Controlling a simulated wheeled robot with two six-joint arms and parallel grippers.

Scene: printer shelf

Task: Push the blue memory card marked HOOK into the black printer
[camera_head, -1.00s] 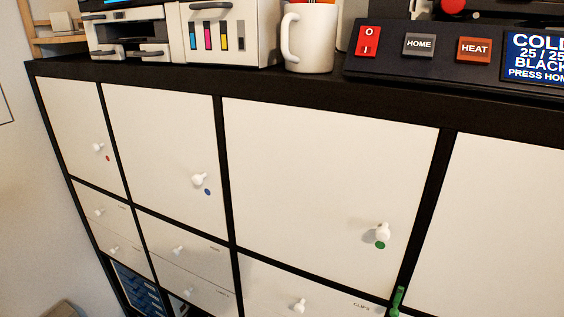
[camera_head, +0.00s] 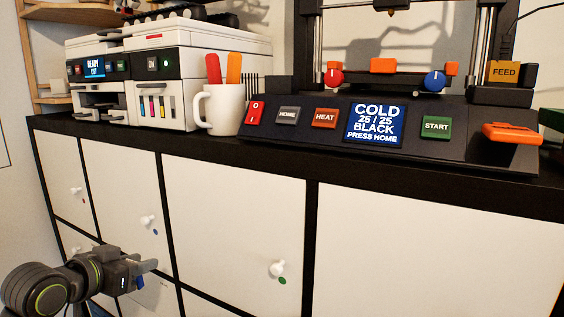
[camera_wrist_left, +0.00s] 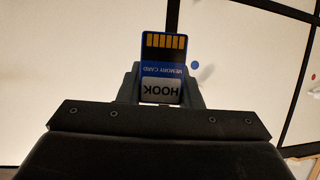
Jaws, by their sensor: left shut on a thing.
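My left gripper (camera_head: 146,269) shows at the lower left in the head view, in front of the white cabinet doors and below the shelf top. In the left wrist view it (camera_wrist_left: 162,88) is shut on the blue memory card (camera_wrist_left: 163,70). The card's white HOOK label appears upside down, and its gold contacts point away from the gripper. In the head view only a little blue shows at the fingers. The black printer (camera_head: 400,148) stands on the shelf top at right, with a sloped button panel and a blue COLD screen. I cannot make out its card slot. My right gripper is not in view.
A white printer (camera_head: 190,65) with ink windows stands at the left of the black shelf top (camera_head: 230,150). An orange piece (camera_head: 512,134) lies at the panel's right end. Door knobs (camera_head: 278,268) stick out below.

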